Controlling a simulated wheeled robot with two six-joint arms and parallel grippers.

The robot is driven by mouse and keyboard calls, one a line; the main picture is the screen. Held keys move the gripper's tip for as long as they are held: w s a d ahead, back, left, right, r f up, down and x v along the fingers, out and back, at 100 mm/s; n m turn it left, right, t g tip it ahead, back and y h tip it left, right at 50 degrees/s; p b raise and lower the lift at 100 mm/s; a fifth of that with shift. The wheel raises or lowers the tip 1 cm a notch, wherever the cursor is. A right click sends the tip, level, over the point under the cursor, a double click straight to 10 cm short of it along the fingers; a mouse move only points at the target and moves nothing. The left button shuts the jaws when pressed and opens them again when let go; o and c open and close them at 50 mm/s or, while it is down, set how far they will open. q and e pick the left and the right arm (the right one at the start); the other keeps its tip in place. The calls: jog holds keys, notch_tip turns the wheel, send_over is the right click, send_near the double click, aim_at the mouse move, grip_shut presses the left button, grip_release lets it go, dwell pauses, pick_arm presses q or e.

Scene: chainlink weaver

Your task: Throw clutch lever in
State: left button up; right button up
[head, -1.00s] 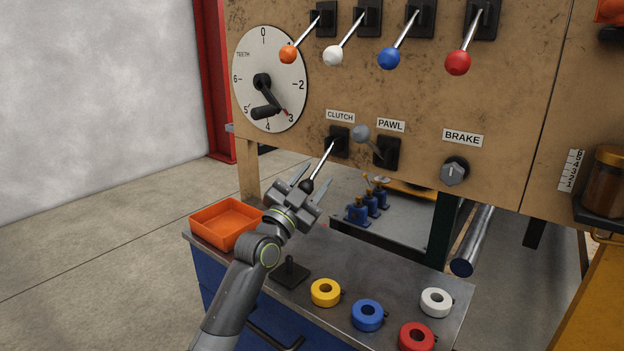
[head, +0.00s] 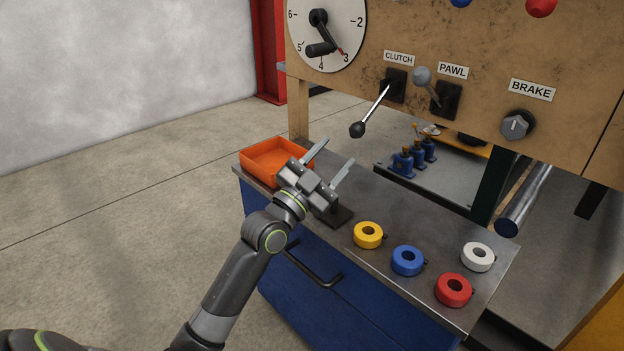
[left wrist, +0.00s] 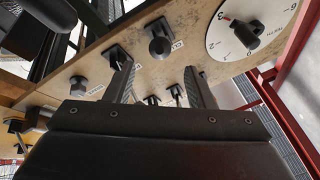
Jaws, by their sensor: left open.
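The clutch lever (head: 372,111) is a thin metal rod with a black knob. It slants down and out from a black mount under the CLUTCH label (head: 398,58) on the brown panel. My left gripper (head: 334,154) is open and empty, below and left of the knob and apart from it. In the left wrist view, my open fingers (left wrist: 157,72) point toward the panel, seen upside down, and the clutch mount with its knob (left wrist: 160,46) shows beyond the gap between them. My right gripper is not in view.
The pawl lever (head: 422,77), with a grey knob, stands close right of the clutch. The brake knob (head: 516,126) is farther right. An orange tray (head: 262,165) and yellow (head: 368,235), blue (head: 407,260), red (head: 453,290) and white (head: 478,257) rings lie on the metal bench top.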

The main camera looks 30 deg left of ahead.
pick_arm(q)
jog(key=v, duration=0.6)
jog(key=shift+s, duration=0.15)
